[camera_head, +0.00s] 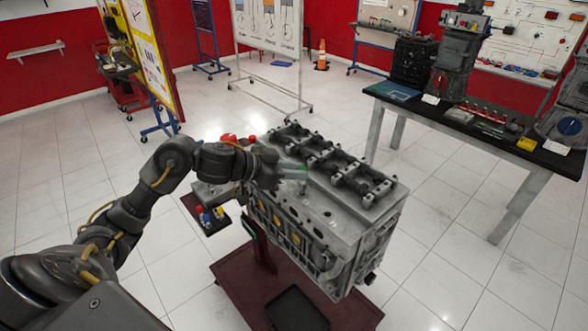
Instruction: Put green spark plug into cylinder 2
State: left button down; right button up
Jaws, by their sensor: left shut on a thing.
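The grey engine block (320,205) stands on a dark red stand (236,289) in the middle of the view. My left gripper (292,167) reaches in from the left over the near-left top edge of the block. It is shut on the green spark plug (302,168), of which only a small green bit shows at the fingertips. The plug is close to the block's top; I cannot tell whether it touches or is in a hole. Cylinder 2 cannot be told apart here. My right gripper is not in view.
A small dark tray (213,229) with red, blue and yellow pieces is left of the block, below my forearm. A dark-topped workbench (430,108) with engine parts stands at right. A whiteboard stand (268,55) is behind. The tiled floor right of the block is clear.

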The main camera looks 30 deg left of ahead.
pick_arm(q)
jog(key=shift+f, duration=0.65)
jog(key=shift+f, duration=0.25)
dwell(0.5)
jog(key=c, duration=1.2)
grip_release()
jog(key=shift+o, duration=0.2)
jog(key=b+v, duration=0.3)
jog(key=v, duration=0.7)
jog(key=shift+s+a+r+b, duration=0.2)
jog(key=shift+s+b, duration=0.1)
jog(key=shift+b, duration=0.1)
